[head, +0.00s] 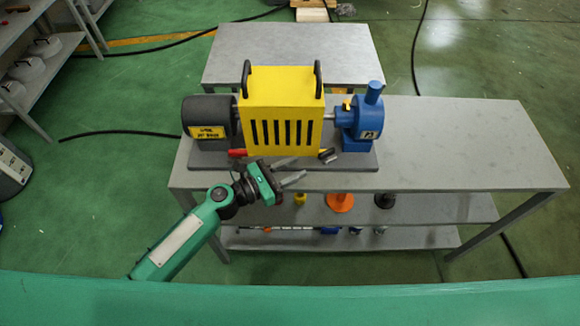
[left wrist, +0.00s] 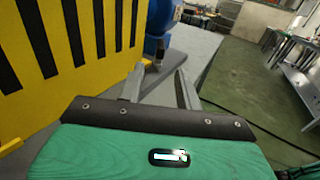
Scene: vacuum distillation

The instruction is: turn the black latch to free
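The black latch (head: 328,155) is a small dark piece with a yellowish part, low at the front right of the yellow slotted box (head: 280,112). A red latch-like piece (head: 237,153) sits at the box's front left. My left gripper (head: 301,167) is open and empty in front of the box, its fingers pointing right toward the black latch and short of it. In the left wrist view the fingers (left wrist: 158,75) are spread apart, with a small dark piece beyond them that I cannot identify surely. My right gripper is not in view.
A blue pump (head: 363,118) stands right of the box and a dark motor (head: 209,117) left of it, all on a grey base plate. The grey table (head: 470,150) is clear at right. Its lower shelf holds an orange cone-shaped piece (head: 340,202).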

